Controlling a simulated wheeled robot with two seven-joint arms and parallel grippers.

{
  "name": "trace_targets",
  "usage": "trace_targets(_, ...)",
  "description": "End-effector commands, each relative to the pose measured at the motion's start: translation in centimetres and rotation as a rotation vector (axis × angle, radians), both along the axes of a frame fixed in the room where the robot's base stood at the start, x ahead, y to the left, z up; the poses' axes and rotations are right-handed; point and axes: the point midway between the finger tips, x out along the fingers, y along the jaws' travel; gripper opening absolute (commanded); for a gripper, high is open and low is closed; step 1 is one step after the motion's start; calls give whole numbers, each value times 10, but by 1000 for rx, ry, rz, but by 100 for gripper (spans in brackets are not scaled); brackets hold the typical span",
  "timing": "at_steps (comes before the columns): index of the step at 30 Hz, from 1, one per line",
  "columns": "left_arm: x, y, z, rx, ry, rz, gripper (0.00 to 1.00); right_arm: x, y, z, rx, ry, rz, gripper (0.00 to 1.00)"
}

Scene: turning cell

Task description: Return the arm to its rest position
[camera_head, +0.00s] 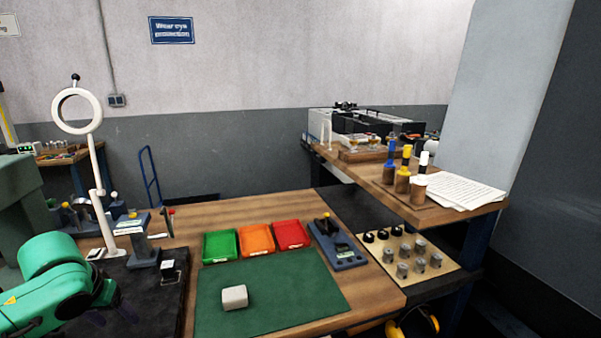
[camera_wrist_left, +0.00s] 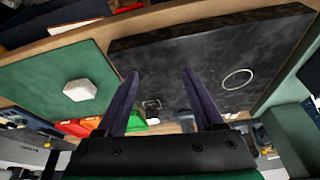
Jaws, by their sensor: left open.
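My left arm (camera_head: 55,285) is green and comes in from the left in the head view. My left gripper (camera_head: 112,315) is over the black surface plate (camera_head: 150,310); its dark fingers are partly hidden by the arm. In the left wrist view the gripper (camera_wrist_left: 160,72) is open, with two dark purple fingers apart and nothing between them. The black plate (camera_wrist_left: 215,50) lies beyond the fingertips. My right gripper is not in view.
A pale block (camera_head: 235,297) lies on the green mat (camera_head: 290,295). Green (camera_head: 220,246), orange (camera_head: 256,240) and red (camera_head: 291,235) bins stand behind it. A white ring lamp (camera_head: 95,170) and a grey stand (camera_head: 140,245) rise behind the plate, near my arm.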

Motion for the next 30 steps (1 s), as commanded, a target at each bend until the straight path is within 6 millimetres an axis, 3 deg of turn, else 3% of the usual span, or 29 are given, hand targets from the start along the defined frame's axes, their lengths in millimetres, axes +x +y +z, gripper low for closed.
trace_targets(8, -32, -20, -87, -7, 46, -154, 69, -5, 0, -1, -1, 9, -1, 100)
trace_targets(11, -51, -39, -121, -12, 54, -224, 69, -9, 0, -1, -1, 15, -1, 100)
trace_targets(15, -83, -79, -163, -21, 54, -318, 69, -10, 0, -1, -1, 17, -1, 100)
trace_targets(22, -120, -127, -184, -16, 38, -380, 69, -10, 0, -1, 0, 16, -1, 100)
trace_targets(29, -147, -154, -182, -8, 40, -375, 69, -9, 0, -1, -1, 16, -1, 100)
trace_targets(30, -145, -153, -196, -1, 52, -380, 69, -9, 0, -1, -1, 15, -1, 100)
